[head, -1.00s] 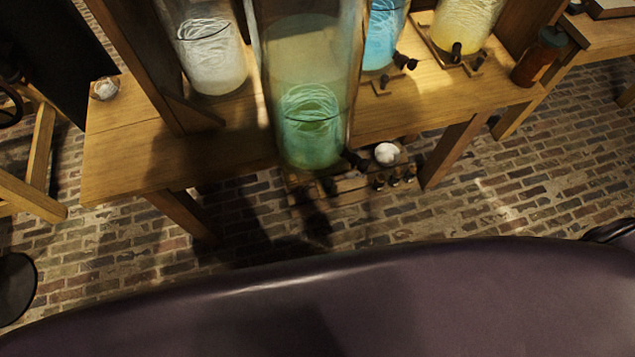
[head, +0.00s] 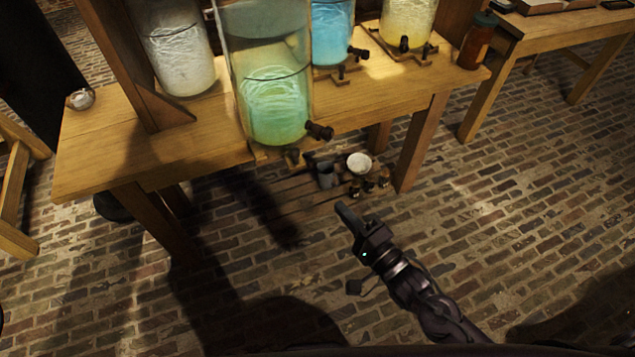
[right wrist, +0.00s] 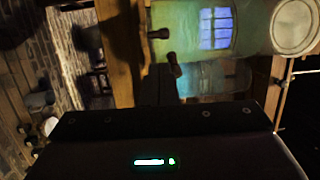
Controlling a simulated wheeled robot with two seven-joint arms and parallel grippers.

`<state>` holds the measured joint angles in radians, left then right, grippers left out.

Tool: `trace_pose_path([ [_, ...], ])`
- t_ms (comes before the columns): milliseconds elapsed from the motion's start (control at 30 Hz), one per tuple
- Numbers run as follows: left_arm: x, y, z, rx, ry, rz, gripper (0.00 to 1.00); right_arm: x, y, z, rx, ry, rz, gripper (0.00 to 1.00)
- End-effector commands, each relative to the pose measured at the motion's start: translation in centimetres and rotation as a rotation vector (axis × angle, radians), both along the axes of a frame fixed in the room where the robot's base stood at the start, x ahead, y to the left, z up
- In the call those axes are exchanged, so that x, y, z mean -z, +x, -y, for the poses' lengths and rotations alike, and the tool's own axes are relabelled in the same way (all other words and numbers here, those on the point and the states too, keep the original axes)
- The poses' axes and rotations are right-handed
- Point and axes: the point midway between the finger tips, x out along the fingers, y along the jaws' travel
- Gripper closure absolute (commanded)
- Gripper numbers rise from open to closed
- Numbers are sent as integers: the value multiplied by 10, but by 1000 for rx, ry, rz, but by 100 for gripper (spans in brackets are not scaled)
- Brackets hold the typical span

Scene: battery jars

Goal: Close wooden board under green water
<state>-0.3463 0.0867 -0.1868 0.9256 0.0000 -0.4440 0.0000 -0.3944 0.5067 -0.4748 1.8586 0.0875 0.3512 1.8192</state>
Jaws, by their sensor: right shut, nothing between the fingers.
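The tall glass jar of green water (head: 272,108) stands at the front edge of the wooden table in the head view. Its dark tap (head: 319,131) points right. Under it a small wooden board (head: 262,153) sticks out at the table edge, with a dark knob (head: 292,155). My right gripper (head: 345,212) is shut and empty, below and to the right of the knob, apart from it. In the right wrist view, turned sideways, the green jar (right wrist: 205,25), its tap (right wrist: 159,33) and a dark knob (right wrist: 173,66) show. My left gripper is not in view.
White (head: 180,50), blue (head: 332,35) and yellow (head: 407,20) jars stand behind on the table (head: 110,155). A low slatted shelf holds a grey mug (head: 325,175), a white bowl (head: 359,163) and small bottles. Table legs flank it; the brick floor in front is clear.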

Motion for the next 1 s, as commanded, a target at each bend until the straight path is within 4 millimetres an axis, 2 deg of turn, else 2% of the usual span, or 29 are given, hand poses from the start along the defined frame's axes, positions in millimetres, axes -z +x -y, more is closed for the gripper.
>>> trace_pose_path([
  [167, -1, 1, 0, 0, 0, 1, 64, -5, 18, -12, 0, 9, 4, 100],
  [600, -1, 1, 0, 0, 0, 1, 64, -10, 93, -60, 1, 4, 3, 100],
  [800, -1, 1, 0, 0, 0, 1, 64, -10, 111, -72, 1, 2, 0, 100],
  [1000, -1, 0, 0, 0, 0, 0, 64, -10, 116, -76, 1, 3, -2, 100],
])
